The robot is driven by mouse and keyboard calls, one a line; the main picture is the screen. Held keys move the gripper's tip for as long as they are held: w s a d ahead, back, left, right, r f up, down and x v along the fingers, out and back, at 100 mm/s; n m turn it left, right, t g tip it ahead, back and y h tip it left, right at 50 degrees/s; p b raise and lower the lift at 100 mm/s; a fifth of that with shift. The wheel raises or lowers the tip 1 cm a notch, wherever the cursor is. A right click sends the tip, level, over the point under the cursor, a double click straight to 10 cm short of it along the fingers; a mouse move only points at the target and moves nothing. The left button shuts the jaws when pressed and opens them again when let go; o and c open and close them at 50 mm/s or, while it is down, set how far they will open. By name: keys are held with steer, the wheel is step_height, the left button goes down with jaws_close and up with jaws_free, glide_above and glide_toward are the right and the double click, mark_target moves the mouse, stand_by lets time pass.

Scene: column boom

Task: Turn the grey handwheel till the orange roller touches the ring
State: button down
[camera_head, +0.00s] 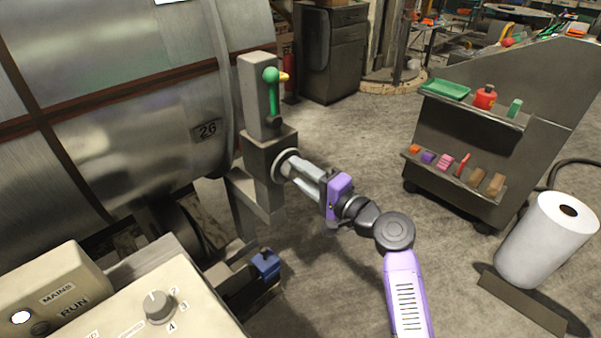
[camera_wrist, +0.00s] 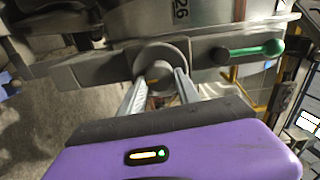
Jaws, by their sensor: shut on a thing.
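The grey handwheel (camera_head: 281,163) sits on the side of a grey upright block beside a large metal drum (camera_head: 120,85). In the wrist view the wheel (camera_wrist: 163,54) is a round grey disc straight ahead, between the fingertips. My gripper (camera_head: 291,168) is shut on the handwheel, one finger on each side of it in the wrist view (camera_wrist: 160,76). The wheel's face is partly hidden by the fingers. I cannot make out the orange roller in either view, nor tell whether it touches the ring.
A control panel (camera_head: 130,310) is at the lower left, and a blue clamp-like part (camera_head: 265,265) below the wheel. A tool cart (camera_head: 470,140) and a white roll (camera_head: 545,240) stand right. Floor between is clear.

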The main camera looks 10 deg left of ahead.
steer(key=shift+d, duration=0.1)
steer(key=c, duration=0.9)
jaws_free()
steer(key=shift+o, duration=0.2)
steer(key=v, duration=0.7)
steer(key=shift+s+d, duration=0.25)
steer(key=shift+d, duration=0.05)
